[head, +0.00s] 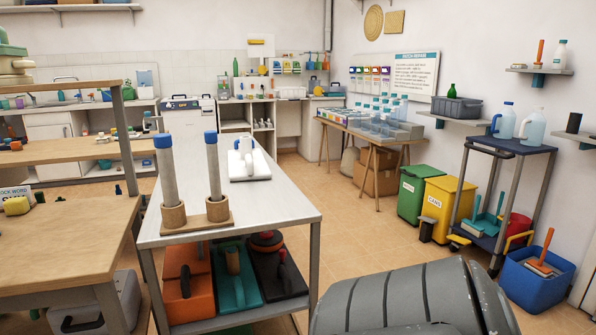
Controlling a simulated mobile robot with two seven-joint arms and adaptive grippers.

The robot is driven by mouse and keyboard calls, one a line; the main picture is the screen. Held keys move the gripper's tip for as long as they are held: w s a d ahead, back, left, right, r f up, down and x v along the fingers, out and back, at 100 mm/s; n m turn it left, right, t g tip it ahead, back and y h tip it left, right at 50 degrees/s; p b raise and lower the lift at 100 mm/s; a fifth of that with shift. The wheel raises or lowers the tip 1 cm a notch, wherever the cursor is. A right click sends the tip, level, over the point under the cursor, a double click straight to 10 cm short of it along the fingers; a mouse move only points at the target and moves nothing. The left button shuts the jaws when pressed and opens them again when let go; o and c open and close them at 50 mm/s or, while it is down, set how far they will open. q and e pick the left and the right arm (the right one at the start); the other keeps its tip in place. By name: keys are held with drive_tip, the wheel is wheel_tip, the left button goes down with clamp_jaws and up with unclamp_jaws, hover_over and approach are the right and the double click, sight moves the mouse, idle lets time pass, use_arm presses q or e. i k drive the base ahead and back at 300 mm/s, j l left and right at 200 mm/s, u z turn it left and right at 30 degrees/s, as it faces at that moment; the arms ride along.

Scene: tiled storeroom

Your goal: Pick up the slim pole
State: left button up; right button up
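Two upright grey poles with blue caps stand on the near end of the white-topped table (270,205). The right pole (213,170) looks slimmer than the left, thicker pole (168,178). Each pole stands in its own round wooden socket on a shared wooden base (196,222). The lower ends are hidden inside the sockets. Neither of my grippers shows in the head view, and nothing is touching the poles.
A white object with a blue-topped handle (248,165) sits behind the poles. Orange, teal and black items fill the shelf below. A wooden bench (70,235) stands close on the left. A large grey ribbed shape covers the bottom right.

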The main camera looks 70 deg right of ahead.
sight(210, 137)
drive_tip(key=z, duration=1.85)
